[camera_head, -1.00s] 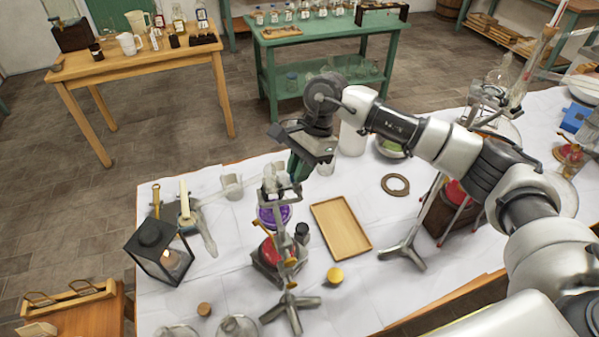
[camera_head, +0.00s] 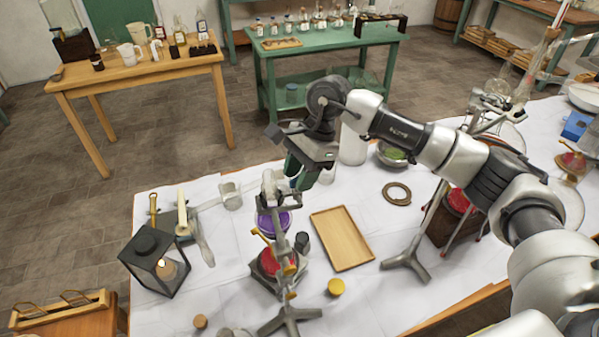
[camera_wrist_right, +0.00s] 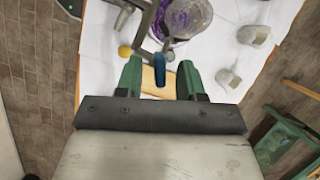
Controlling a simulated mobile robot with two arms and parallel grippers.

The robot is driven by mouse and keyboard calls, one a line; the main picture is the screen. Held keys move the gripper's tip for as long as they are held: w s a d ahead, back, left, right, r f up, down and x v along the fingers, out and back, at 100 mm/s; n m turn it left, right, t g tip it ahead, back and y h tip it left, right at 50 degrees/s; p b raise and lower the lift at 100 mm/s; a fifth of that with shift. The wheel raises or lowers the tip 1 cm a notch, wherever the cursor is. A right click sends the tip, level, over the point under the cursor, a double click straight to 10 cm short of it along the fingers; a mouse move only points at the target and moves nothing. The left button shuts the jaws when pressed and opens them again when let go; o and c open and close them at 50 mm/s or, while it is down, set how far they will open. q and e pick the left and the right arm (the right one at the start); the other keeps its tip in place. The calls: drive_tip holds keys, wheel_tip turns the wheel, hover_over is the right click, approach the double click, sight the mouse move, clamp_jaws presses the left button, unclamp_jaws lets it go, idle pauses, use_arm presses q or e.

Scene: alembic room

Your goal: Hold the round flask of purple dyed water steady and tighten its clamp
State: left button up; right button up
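The round flask of purple water (camera_head: 273,222) is held on a metal stand (camera_head: 288,318) in the head view. Its glass and purple liquid also show at the top of the wrist view (camera_wrist_right: 188,18). The grey clamp (camera_head: 280,190) is at the flask's neck. My right gripper (camera_head: 298,178) is just above and right of the clamp, fingers pointing down. In the wrist view its green fingers (camera_wrist_right: 159,65) are apart. A blue piece (camera_wrist_right: 159,72), perhaps the clamp's screw handle, shows between them; I cannot tell whether they touch it. My left gripper is not in view.
A red-glowing burner (camera_head: 270,263) is below the flask. A lantern with a lit candle (camera_head: 152,262) stands left. A wooden tray (camera_head: 342,240) and yellow lid (camera_head: 336,287) lie right of the stand. Another tripod stand (camera_head: 408,262) is farther right.

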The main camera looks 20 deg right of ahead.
drive_tip(key=b+v, duration=0.3)
drive_tip(key=v, duration=0.7)
drive_tip(key=shift+d+r, duration=0.2)
drive_tip(key=shift+r, duration=0.15)
